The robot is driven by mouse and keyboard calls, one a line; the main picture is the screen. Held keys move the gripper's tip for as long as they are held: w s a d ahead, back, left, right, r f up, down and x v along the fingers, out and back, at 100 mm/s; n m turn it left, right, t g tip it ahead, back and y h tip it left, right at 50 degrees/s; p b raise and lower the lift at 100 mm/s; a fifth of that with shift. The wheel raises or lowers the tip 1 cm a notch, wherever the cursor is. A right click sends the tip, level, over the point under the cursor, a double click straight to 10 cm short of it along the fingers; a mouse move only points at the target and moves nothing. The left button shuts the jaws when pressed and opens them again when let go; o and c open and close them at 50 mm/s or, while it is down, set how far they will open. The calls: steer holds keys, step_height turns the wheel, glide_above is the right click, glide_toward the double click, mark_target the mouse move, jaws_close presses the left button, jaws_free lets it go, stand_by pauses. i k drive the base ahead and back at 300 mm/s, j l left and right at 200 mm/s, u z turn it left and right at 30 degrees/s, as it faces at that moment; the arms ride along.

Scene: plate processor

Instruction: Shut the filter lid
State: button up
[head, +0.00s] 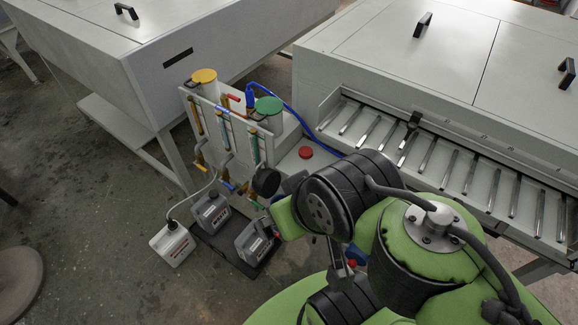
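A yellow round lid (203,76) and a green round lid (268,105) sit on top of two cylinders behind a pale panel (233,140) with pipes and valves. Both look seated on their cylinders; I cannot tell which is the filter lid. A black round disc (266,181) shows at the panel's lower right, beside my arm; what it belongs to is unclear. My arm fills the lower right, bent in front of the panel. My gripper is mostly hidden by the arm's links, low in the picture, and its fingers cannot be made out clearly.
A blue hose (290,105) loops from the panel. A red button (306,152) sits near the roller machine (420,80). Open floor lies at left.

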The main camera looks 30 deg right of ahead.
mark_target(266, 182)
steer(key=z, duration=0.35)
steer(key=i+u, duration=0.1)
steer(key=u, duration=0.7)
steer(key=i+u, duration=0.15)
steer(key=u, duration=0.3)
steer(key=i+u, duration=0.1)
steer(key=u, duration=0.3)
steer(key=l+u, duration=0.1)
steer(key=u, duration=0.3)
steer(key=i, duration=0.05)
